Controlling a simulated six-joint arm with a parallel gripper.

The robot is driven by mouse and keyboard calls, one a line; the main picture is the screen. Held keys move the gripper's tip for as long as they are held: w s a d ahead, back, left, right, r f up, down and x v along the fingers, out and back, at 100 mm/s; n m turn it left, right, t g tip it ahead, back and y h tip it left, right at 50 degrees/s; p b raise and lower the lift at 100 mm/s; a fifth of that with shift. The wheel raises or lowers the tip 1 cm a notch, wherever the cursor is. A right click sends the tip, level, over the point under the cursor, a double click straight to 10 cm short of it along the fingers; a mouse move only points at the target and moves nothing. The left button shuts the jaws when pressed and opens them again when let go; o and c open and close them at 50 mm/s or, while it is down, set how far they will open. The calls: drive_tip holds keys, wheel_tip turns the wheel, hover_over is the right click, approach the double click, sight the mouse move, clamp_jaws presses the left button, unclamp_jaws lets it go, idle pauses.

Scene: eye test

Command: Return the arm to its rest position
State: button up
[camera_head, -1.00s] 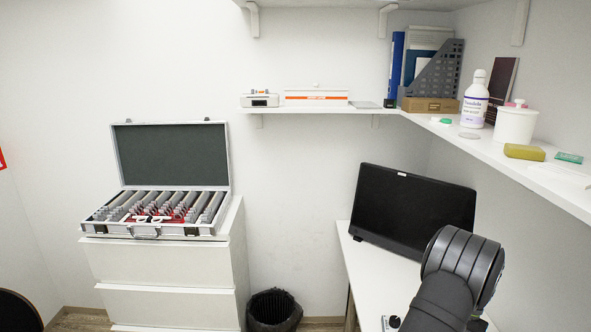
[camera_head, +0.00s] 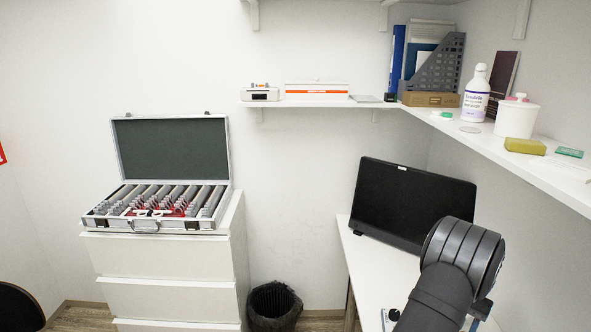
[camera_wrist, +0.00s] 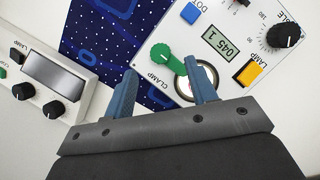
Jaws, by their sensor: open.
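My gripper (camera_wrist: 163,85) shows in the wrist view with its two blue fingers apart. It is open. A green clamp knob (camera_wrist: 168,57) sits between the fingertips. In the head view my dark arm reaches up from the lower right edge and bends over the white desk (camera_head: 372,275). The fingers are hidden there.
A black monitor (camera_head: 412,203) stands on the desk behind my arm. A second instrument (camera_wrist: 50,80) with a grey screen lies left of my gripper. A blue patterned sheet (camera_wrist: 110,40) is between them. A wall shelf (camera_head: 330,105) runs above; an open lens case (camera_head: 155,222) stands at left.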

drive_tip(key=v, duration=1.2)
drive_tip(key=x, duration=1.8)
drive_tip(key=shift+r, duration=0.1)
drive_tip(key=n+g+h, duration=0.1)
drive_tip(key=n, duration=0.3)
drive_tip(key=shift+a+r, duration=0.1)
drive_tip(key=shift+a, duration=0.05)
drive_tip(key=n+h, duration=0.1)
drive_tip(key=n, duration=0.3)
drive_tip(key=shift+a+n+h, duration=0.15)
drive_tip(key=shift+n+h, duration=0.25)
drive_tip(key=n, duration=0.2)
drive_tip(key=n+h, duration=0.1)
drive_tip(key=n, duration=0.1)
drive_tip(key=shift+a+h, duration=0.1)
drive_tip(key=shift+h, duration=0.2)
drive_tip(key=n, duration=0.2)
drive_tip(key=n+h, duration=0.1)
drive_tip(key=n, duration=0.1)
drive_tip(key=shift+s+n+t+h, duration=0.1)
drive_tip(key=shift+n+t+h, duration=0.2)
